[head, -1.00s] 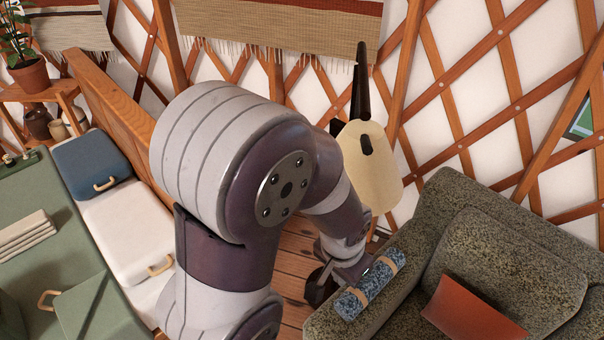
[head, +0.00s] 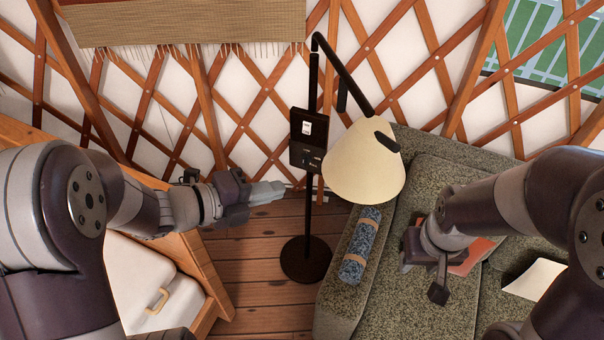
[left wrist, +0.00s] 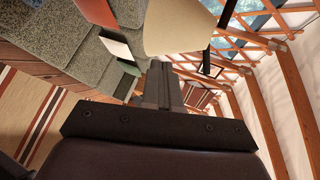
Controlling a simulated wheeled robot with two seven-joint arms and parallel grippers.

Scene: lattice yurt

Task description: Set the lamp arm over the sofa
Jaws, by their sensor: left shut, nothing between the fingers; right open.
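The floor lamp has a dark pole on a round base (head: 307,262) beside the sofa (head: 415,165). Its black lamp arm (head: 343,75) slopes down to the right from the pole top to a cream shade (head: 360,168). The shade also shows in the left wrist view (left wrist: 178,25). My left gripper (head: 280,190) is shut and empty, left of the pole, apart from it in the picture. My right gripper (head: 424,278) is open over the sofa seat.
A rolled blue blanket (head: 361,245) lies on the sofa's left armrest. An orange cushion (head: 470,256) and a pale sheet (head: 537,280) are on the sofa. A dark box (head: 308,140) is on the pole. The lattice wall stands behind; wooden floor (head: 255,262) is clear left of the base.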

